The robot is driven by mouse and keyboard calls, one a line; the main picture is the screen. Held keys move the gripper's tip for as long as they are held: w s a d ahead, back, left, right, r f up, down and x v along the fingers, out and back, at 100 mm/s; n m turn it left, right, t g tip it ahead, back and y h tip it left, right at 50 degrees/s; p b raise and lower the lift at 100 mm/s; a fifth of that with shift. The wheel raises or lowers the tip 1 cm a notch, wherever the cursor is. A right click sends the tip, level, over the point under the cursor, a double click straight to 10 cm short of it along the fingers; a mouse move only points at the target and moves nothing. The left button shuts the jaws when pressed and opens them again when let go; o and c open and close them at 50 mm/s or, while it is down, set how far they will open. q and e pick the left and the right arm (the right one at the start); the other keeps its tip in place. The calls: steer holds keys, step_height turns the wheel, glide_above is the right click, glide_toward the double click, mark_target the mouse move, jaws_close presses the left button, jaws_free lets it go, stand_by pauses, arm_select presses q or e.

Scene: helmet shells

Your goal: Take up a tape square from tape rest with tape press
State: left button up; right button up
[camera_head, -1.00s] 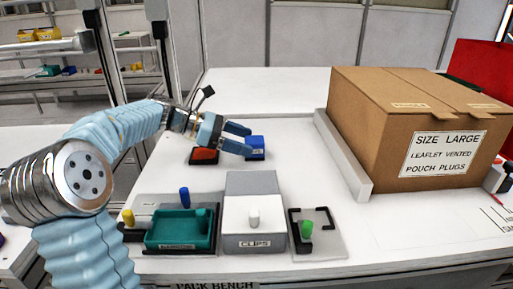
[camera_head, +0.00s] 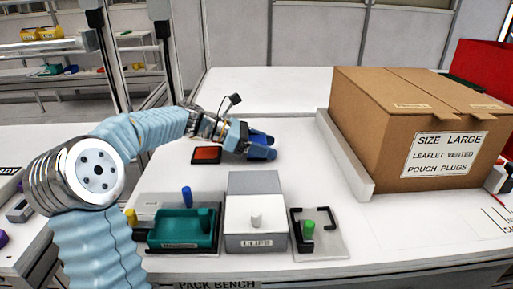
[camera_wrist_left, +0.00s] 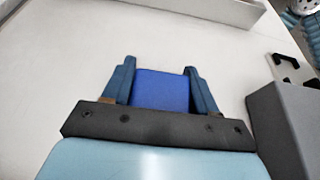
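My left gripper (camera_head: 262,146) is low over the bench behind the grey clips box, its two blue fingers spread on either side of a blue block (camera_head: 257,134). In the left wrist view the block (camera_wrist_left: 162,90) lies between the fingertips, close to both. I see no clear sign of the fingers squeezing it. No label names the block, so I cannot tell if it is the tape press. An orange-red pad in a dark frame (camera_head: 206,155) lies left of the gripper; whether it is the tape rest is unclear. I cannot pick out a tape square. My right gripper is out of view.
In front stand a teal tray (camera_head: 181,231), a grey box labelled CLIPS (camera_head: 256,225) with a white knob, and a clear plate with a black bracket and green knob (camera_head: 309,231). A large cardboard carton (camera_head: 390,130) stands right. The bench behind is clear.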

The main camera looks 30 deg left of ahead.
arm_select(q)
steer(key=c, duration=0.4)
steer(key=shift+r, duration=0.1)
